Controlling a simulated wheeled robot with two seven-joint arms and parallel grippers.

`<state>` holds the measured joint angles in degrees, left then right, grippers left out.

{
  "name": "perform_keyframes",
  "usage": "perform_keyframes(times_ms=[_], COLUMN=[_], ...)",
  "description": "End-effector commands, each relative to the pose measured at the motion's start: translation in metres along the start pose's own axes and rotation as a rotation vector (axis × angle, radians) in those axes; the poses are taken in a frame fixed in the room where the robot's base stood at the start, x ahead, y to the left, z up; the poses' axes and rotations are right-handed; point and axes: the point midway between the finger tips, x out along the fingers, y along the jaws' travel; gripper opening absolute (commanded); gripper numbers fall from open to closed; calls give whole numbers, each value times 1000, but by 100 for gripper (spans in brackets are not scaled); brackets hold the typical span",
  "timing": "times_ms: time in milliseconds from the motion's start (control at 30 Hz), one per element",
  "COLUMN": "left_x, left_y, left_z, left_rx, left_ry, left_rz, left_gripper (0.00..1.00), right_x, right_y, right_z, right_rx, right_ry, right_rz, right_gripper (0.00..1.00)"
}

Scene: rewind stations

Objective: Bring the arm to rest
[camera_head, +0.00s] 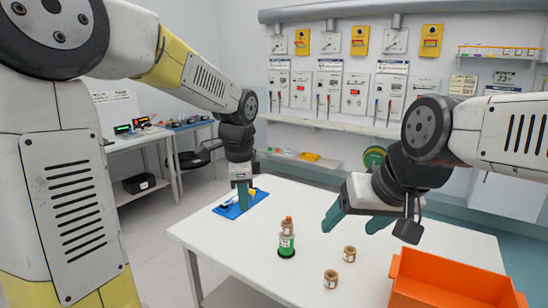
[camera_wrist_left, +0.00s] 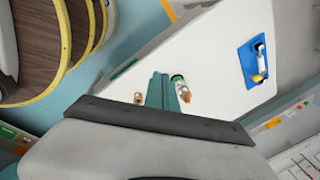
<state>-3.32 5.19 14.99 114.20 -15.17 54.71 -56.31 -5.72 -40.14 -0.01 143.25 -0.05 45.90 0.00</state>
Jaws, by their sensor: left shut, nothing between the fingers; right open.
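My left gripper (camera_head: 243,195) hangs over the far left of the white table (camera_head: 220,240), beside the blue mat, fingers shut and empty. Its closed teal fingers (camera_wrist_left: 159,90) also show in the left wrist view. My right gripper (camera_head: 352,218) is open and empty above the table, right of the green item. The arm of my left gripper comes in from the left and bends down at the wrist.
A green cylinder with a brown top (camera_head: 287,245) stands mid-table. Two small brown spools (camera_head: 349,254) (camera_head: 330,279) stand to its right. An orange bin (camera_head: 450,285) is at front right. A blue mat (camera_head: 231,210) holds a tool. Wall panels stand behind.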

Motion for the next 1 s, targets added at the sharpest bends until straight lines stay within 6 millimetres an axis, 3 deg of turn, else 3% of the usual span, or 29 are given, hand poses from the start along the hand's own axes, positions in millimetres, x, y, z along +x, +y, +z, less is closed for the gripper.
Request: perform_keyframes(times_ms=[33, 200, 500, 700, 1000], left_x=[-16, -52, -79, -80, -80], left_y=[11, 54, 127, 147, 149], left_z=[12, 45, 82, 88, 88], left_rx=[-107, -517, -1157, -1345, -1368], left_ry=[13, 96, 330, 420, 430], left_rz=[-34, -107, -145, -126, -123], left_gripper=[0, 0, 0, 0, 0], right_x=[0, 0, 0, 0, 0], right_y=[0, 0, 0, 0, 0], right_z=[0, 0, 0, 0, 0], right_rx=[0, 0, 0, 0, 0], right_ry=[0, 0, 1, 1, 1], right_rz=[0, 0, -1, -1, -1], right_gripper=[71, 71, 71, 71, 71])
